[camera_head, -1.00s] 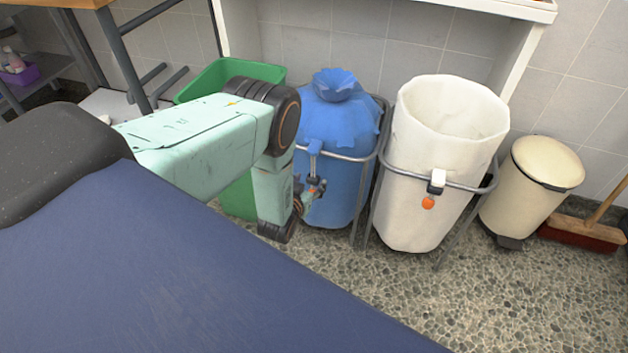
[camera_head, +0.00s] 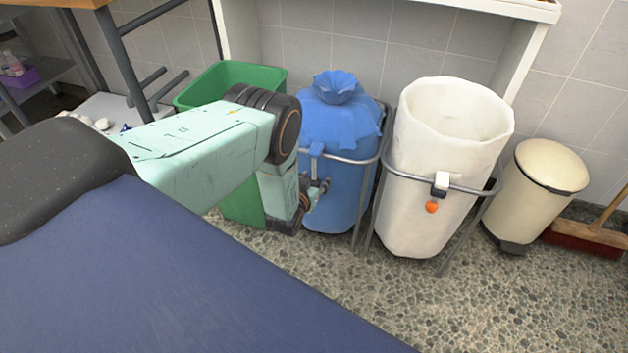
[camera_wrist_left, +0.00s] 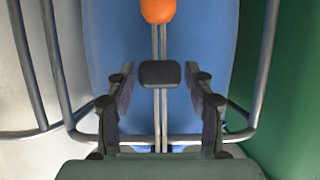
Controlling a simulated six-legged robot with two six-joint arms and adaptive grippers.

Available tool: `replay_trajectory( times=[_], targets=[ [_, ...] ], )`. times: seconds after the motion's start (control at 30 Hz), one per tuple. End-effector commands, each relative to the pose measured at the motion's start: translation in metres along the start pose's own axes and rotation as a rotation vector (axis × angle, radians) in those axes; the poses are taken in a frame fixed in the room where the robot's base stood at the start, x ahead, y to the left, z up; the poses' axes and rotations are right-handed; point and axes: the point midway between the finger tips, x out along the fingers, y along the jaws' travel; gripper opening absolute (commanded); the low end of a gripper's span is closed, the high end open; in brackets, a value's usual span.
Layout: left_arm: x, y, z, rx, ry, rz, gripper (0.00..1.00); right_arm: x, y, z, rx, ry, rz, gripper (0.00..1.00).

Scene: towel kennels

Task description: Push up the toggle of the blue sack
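The blue sack (camera_head: 345,125) stands in a metal frame against the wall in the head view, its gathered neck upward. My left gripper (camera_head: 317,192) is low at its front, partly hidden by my arm. In the left wrist view the blue sack (camera_wrist_left: 215,40) fills the background. The dark toggle (camera_wrist_left: 160,74) sits on two pale cords, with an orange ball (camera_wrist_left: 158,8) at their end at the picture's top. My left gripper (camera_wrist_left: 160,85) is open, one finger on each side of the toggle, with a narrow gap on both sides. My right gripper is not in view.
A green bin (camera_head: 235,75) stands left of the blue sack. A white sack (camera_head: 415,150) in its own frame stands right, then a cream pedal bin (camera_head: 545,190) and a broom (camera_head: 590,238). Speckled floor (camera_head: 400,300) in front is clear.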

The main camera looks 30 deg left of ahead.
Motion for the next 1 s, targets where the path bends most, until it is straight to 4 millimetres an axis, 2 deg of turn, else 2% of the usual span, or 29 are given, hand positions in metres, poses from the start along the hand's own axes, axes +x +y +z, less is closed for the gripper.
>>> replay_trajectory(
  times=[0.07, 0.57, 1.0],
  targets=[
    [-0.0001, -0.0002, 0.0002, 0.0, 0.0, 0.0, 0.43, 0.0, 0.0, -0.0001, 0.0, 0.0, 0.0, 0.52],
    [-0.0003, -0.0002, 0.0004, 0.0, -0.001, 0.0, 0.01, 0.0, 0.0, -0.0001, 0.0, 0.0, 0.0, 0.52],
    [-0.0012, -0.0001, -0.0014, 0.0, -0.001, 0.0, 0.0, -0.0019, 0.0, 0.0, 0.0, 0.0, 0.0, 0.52]
  ],
)
